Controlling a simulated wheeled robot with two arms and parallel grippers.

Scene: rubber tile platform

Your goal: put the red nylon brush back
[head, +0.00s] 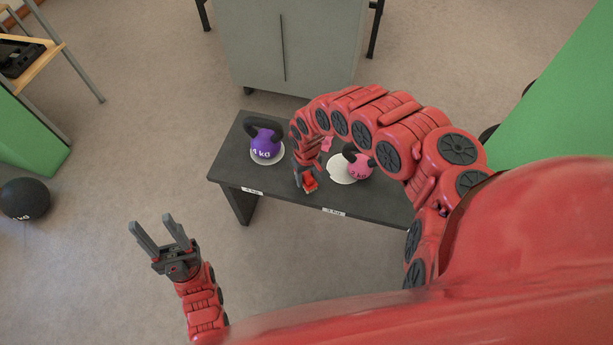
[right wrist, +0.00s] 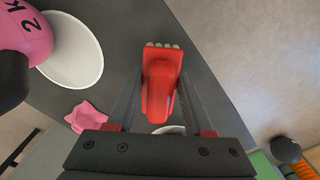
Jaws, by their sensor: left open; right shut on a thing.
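The red nylon brush (head: 310,185) is in my right gripper (head: 305,181), over the front part of the dark table (head: 228,172). In the right wrist view the brush (right wrist: 160,85) sits between the fingers, with pale bristles showing at its far end. My right gripper is shut on it. I cannot tell whether the brush touches the table top. My left gripper (head: 156,224) is open and empty, in front of the table at the left, over the floor.
A purple kettlebell (head: 265,146) stands on a white disc at the table's left. A pink kettlebell (head: 358,168) stands by another white disc (head: 338,168), right of the brush. A pink cloth-like piece (right wrist: 86,117) lies on the table. A black ball (head: 25,199) is on the floor.

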